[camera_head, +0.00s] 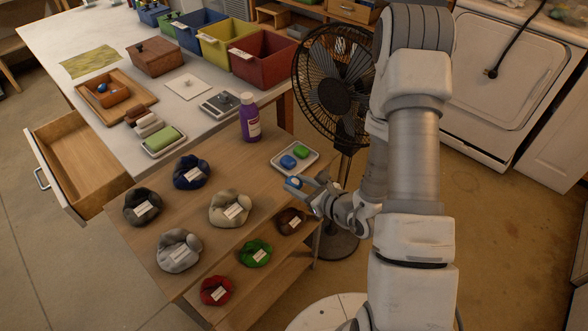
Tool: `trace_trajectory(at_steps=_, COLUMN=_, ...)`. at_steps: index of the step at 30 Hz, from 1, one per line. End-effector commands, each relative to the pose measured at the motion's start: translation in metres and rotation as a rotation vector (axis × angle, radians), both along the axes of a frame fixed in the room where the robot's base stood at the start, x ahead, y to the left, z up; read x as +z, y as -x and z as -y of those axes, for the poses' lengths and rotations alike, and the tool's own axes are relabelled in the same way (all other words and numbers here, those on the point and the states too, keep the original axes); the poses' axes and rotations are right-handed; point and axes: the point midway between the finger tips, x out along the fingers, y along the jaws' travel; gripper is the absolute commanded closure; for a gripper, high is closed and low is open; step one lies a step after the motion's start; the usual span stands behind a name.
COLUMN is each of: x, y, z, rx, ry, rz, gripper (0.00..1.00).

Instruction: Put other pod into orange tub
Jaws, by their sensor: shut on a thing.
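My gripper (301,186) is shut on a small blue pod (293,182), held just in front of a white tray (309,166). The fingers partly cover the pod. A blue pod (287,161) and a green pod (301,151) lie in that tray. A small orange tub (112,98) stands on a wooden tray on the white table at the far left, well away from my gripper. A blue pod (102,88) is in this tub.
A purple bottle (250,117) stands left of the white tray. Several labelled beanbag-like bundles (230,208) cover the wooden bench. A green-topped dish (164,141), a scale (220,104) and coloured bins (263,58) are on the white table. A black fan (335,85) stands behind.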

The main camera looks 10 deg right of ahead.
Motion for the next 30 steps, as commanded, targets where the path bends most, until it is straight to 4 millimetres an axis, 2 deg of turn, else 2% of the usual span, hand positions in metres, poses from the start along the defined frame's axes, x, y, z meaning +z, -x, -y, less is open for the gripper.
trace_trajectory(at_steps=1, x=0.023, y=0.006, z=-0.006, rx=0.013, ry=0.012, rz=0.000, gripper=1.00)
trace_trajectory(at_steps=3, x=0.036, y=0.011, z=-0.012, rx=0.026, ry=0.035, rz=0.009, gripper=1.00)
trace_trajectory(at_steps=9, x=0.059, y=0.024, z=-0.025, rx=0.056, ry=0.084, rz=0.028, gripper=1.00)
trace_trajectory(at_steps=12, x=0.064, y=0.028, z=-0.028, rx=0.064, ry=0.100, rz=0.032, gripper=1.00)
trace_trajectory(at_steps=17, x=0.061, y=0.027, z=-0.028, rx=0.069, ry=0.109, rz=0.038, gripper=1.00)
trace_trajectory(at_steps=24, x=0.043, y=0.008, z=-0.018, rx=0.069, ry=0.113, rz=0.042, gripper=1.00)
trace_trajectory(at_steps=30, x=0.039, y=0.000, z=-0.015, rx=0.073, ry=0.107, rz=0.043, gripper=1.00)
